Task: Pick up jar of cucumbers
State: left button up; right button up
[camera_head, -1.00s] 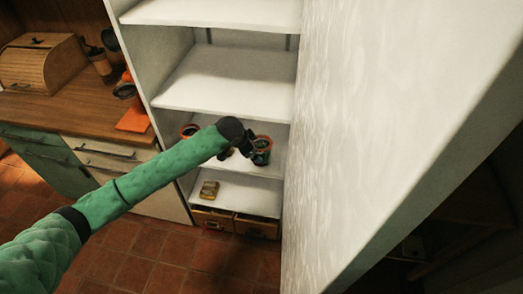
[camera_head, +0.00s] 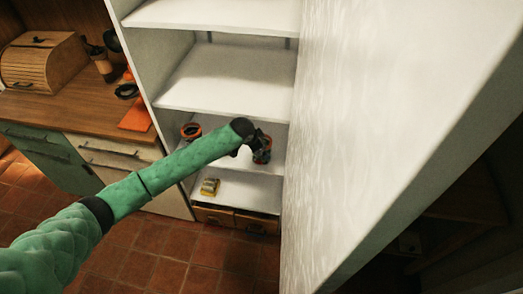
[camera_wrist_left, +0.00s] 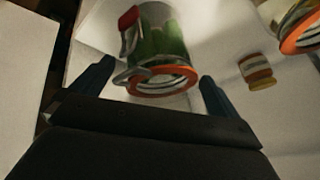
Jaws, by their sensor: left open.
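The jar of cucumbers (camera_wrist_left: 158,45) is a clear jar with green contents, an orange ring, a wire clasp and a red tab. It stands on a white shelf of the cabinet, partly hidden behind my left gripper in the head view (camera_head: 263,150). My left gripper (camera_wrist_left: 155,82) is open, with its two dark fingers on either side of the jar's near end. The jar lies between or just beyond the fingertips; contact cannot be told. The gripper also shows in the head view (camera_head: 256,148). My right gripper is not in view.
Another orange-ringed jar (camera_head: 190,131) stands to the left on the same shelf. A small yellowish jar (camera_head: 209,187) is on the shelf below, above wooden drawers (camera_head: 256,223). The white cabinet side panel (camera_head: 370,130) is close on the right. Upper shelves (camera_head: 230,80) are empty.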

pick_arm(q)
jog(key=shift+c, duration=0.2)
jog(key=c, duration=1.9)
jog(key=shift+d, duration=0.1)
